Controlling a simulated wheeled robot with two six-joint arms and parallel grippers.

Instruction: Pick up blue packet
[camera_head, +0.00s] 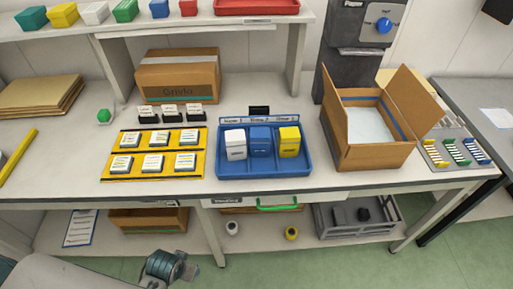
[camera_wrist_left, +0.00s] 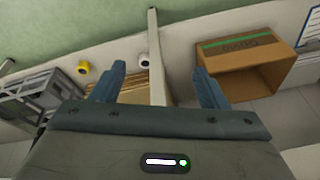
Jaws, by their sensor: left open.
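The blue packet (camera_head: 260,142) stands in the middle of a blue tray (camera_head: 262,170) on the bench, between a white packet (camera_head: 235,145) and a yellow packet (camera_head: 289,142). My left gripper (camera_head: 182,268) is at the lower left of the head view, in front of and below the bench edge, well away from the tray. In the left wrist view its two blue fingers are spread with nothing between them (camera_wrist_left: 160,85). The packets do not show in that view. My right gripper is not in view.
A yellow rack (camera_head: 108,165) of several small packets is left of the tray. An open cardboard box (camera_head: 372,152) stands to its right. A closed box (camera_head: 178,78) and raised shelf (camera_head: 150,26) are behind. The lower shelf holds an open carton (camera_wrist_left: 238,65), also visible from the wrist.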

